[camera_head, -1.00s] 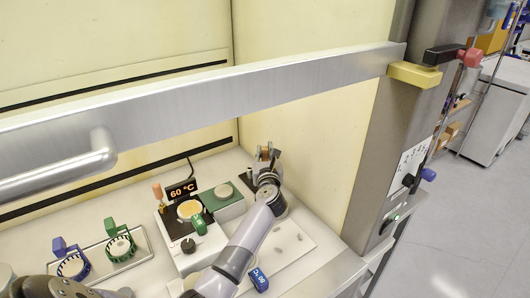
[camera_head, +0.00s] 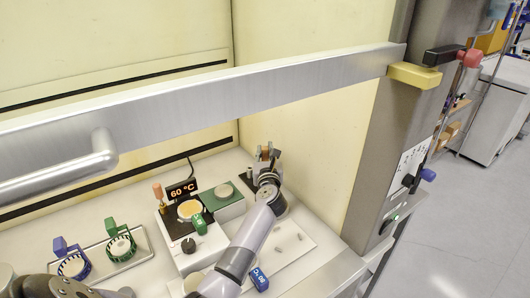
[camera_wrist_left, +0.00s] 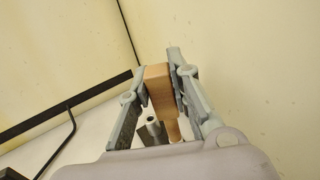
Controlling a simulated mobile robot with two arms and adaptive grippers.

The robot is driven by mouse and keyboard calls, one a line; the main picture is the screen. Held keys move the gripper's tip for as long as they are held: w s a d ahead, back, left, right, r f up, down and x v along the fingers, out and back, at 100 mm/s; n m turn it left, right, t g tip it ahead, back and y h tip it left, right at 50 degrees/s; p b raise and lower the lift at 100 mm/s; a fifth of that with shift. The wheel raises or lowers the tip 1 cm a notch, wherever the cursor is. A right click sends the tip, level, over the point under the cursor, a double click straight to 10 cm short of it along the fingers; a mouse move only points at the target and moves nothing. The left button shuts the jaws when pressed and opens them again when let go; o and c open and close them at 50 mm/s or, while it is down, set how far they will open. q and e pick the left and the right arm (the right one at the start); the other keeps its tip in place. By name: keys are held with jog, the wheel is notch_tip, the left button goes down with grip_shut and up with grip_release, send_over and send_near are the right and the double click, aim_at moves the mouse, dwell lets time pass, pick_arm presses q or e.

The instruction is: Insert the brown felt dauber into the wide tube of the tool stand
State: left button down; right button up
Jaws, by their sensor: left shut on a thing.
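The brown dauber (camera_wrist_left: 158,88) is between the fingers of my left gripper (camera_wrist_left: 157,72) in the left wrist view. Its block-shaped body is gripped and a narrower brown part shows below it. In the head view my left gripper (camera_head: 267,156) is at the back right of the work surface, shut on the dauber, which is mostly hidden there. A grey tube of the tool stand (camera_wrist_left: 152,127) stands just left of the dauber's lower part in the wrist view. My right gripper is not in view.
A tray (camera_head: 145,252) with blue and green clamps is farther left. A metal sash bar (camera_head: 250,88) crosses above.

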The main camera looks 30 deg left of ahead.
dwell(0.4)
pick_arm(q)
jog(key=shift+f+b, duration=2.8)
jog(key=shift+f, duration=0.4)
jog(key=c, duration=1.4)
grip_release()
jog(key=v, duration=1.2)
